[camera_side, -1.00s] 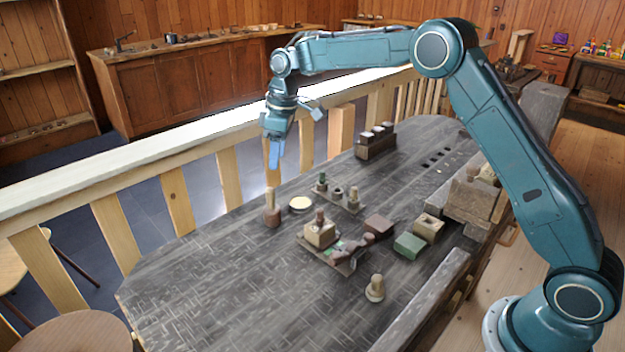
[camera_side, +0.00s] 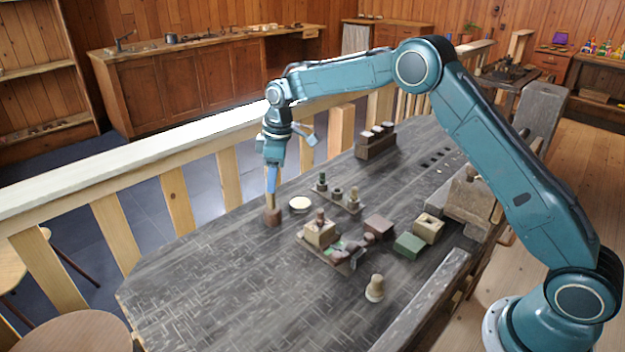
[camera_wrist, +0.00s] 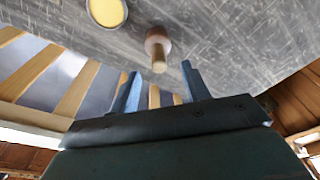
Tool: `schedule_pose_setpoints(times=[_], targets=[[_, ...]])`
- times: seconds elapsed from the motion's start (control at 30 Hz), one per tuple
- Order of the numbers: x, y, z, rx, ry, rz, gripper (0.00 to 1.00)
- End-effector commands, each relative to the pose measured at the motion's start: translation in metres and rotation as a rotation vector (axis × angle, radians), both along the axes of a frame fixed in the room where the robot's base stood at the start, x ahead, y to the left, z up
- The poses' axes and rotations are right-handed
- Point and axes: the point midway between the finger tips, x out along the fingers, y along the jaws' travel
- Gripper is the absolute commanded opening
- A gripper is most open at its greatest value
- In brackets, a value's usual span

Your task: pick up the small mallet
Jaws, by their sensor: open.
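The small mallet stands upright on the dark table, its brown head (camera_side: 272,216) down and its pale handle (camera_side: 268,203) pointing up. My gripper (camera_side: 272,188) is above it, pointing down, and its blue fingers overlap the handle's upper end in the side view. In the wrist view, the mallet (camera_wrist: 157,40) lies just beyond my open fingers (camera_wrist: 160,69), with the handle end lined up between the two tips. The fingers do not appear to touch it. How far the tips reach down around the handle is hard to tell.
A round pale disc (camera_side: 300,204) lies close to the right of the mallet. A wooden railing (camera_side: 229,178) runs behind. The table's front left is clear.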

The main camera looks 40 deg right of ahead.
Motion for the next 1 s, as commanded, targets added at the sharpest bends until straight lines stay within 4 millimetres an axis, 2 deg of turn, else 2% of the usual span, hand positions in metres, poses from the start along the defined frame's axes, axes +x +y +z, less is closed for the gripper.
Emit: schedule_pose_setpoints(times=[0.17,0.57,1.0], targets=[[0.002,0.002,-0.017,0.000,0.000,0.001,0.47],[0.003,0.003,-0.025,0.001,-0.001,0.001,0.47],[0.009,0.006,-0.068,0.000,0.000,0.000,0.47]])
